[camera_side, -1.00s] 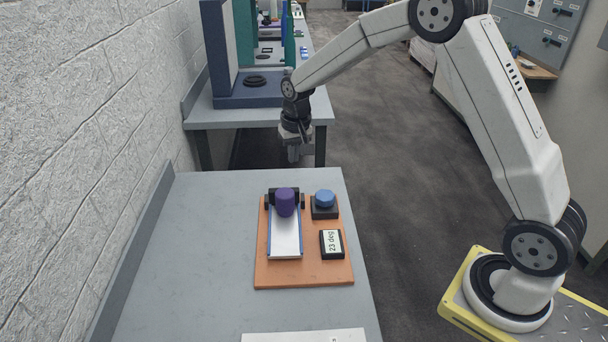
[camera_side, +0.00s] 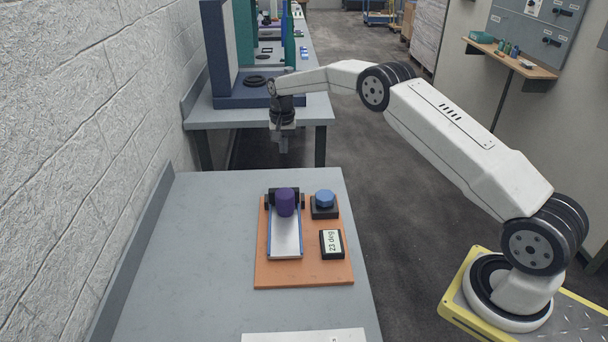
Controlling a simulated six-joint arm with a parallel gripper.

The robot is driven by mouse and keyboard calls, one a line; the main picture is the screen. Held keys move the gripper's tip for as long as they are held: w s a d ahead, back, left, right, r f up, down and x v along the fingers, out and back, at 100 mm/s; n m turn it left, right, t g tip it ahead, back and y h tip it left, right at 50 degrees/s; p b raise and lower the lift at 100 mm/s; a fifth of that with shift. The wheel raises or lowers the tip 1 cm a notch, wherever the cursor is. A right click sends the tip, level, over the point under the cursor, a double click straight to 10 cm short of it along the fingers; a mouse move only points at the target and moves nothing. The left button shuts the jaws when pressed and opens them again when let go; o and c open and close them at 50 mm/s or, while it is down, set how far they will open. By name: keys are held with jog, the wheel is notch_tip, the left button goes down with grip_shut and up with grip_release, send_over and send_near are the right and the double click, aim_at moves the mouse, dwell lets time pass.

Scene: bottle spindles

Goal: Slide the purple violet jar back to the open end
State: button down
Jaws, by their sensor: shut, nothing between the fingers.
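The purple violet jar (camera_side: 285,202) stands upright at the far end of a white channel (camera_side: 285,241) with blue side rails. Dark blocks flank the channel at that far end, beside the jar. The near end of the channel is clear of the jar. My gripper (camera_side: 283,149) points down beyond the far edge of the table, past the jar and apart from it. It is shut and empty.
The channel sits on an orange board (camera_side: 304,276) with a blue knob (camera_side: 325,198) on a black base and a small display (camera_side: 331,244) reading 23 deg. A white plate (camera_side: 305,335) lies at the front edge. The grey table (camera_side: 190,270) is free to the left. A second bench (camera_side: 317,111) stands behind.

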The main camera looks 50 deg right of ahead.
jog(key=shift+f, duration=0.2)
jog(key=shift+s+a+f, duration=0.45)
jog(key=shift+f, duration=1.15)
jog(key=shift+s+a+f, duration=0.4)
jog(key=shift+a+f, duration=0.1)
jog(key=shift+f, duration=1.1)
jog(key=shift+s+a+f, duration=0.45)
jog(key=shift+f, duration=1.15)
jog(key=shift+s+a, duration=0.1)
jog(key=shift+a, duration=0.05)
jog(key=shift+s+a, duration=4.15)
jog(key=shift+a, duration=0.1)
jog(key=shift+w+d, duration=0.1)
jog(key=shift+w+d, duration=1.25)
jog(key=shift+d, duration=0.1)
notch_tip(320, 180, up, 10)
